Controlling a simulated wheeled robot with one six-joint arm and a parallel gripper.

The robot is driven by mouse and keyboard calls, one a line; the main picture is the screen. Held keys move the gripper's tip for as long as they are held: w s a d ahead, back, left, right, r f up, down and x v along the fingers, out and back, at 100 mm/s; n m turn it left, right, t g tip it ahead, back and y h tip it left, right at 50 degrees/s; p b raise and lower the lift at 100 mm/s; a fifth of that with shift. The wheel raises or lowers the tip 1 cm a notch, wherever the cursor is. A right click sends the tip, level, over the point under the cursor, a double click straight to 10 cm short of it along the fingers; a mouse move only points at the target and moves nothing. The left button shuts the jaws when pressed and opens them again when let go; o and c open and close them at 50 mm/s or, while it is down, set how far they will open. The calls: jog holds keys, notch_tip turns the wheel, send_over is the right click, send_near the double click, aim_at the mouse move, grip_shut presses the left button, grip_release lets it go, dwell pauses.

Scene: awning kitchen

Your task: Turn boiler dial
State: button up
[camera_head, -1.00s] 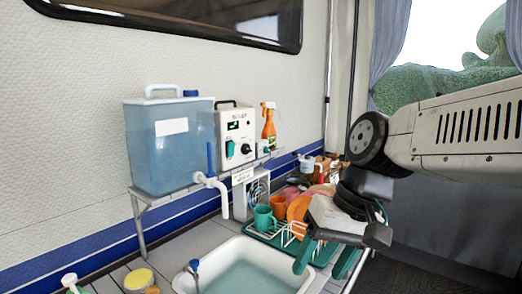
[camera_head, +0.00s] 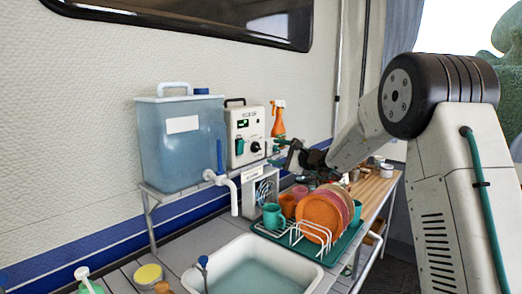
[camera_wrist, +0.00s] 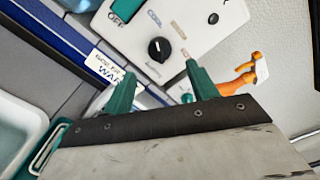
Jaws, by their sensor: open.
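The boiler (camera_head: 247,128) is a white box with a display, a green switch (camera_head: 239,147) and a black round dial (camera_head: 255,147), on the shelf right of the blue tank. In the wrist view the dial (camera_wrist: 159,50) has a white pointer mark and lies beyond and between my green fingertips. My gripper (camera_head: 276,153) is open and empty, just right of the boiler front. In the wrist view my gripper (camera_wrist: 159,69) has its two fingers spread, one on each side of the dial in the picture. I cannot tell whether they touch anything.
A blue water tank (camera_head: 182,145) with a tap stands left of the boiler. An orange spray bottle (camera_head: 278,118) stands to its right. Below are a dish rack with plates (camera_head: 320,215), a green mug (camera_head: 273,217) and the sink (camera_head: 250,262).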

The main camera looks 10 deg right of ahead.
aim_at(259, 148)
jog(key=x, duration=0.7)
jog(key=shift+w+a, duration=0.1)
jog(key=shift+a, duration=0.1)
jog(key=c, duration=1)
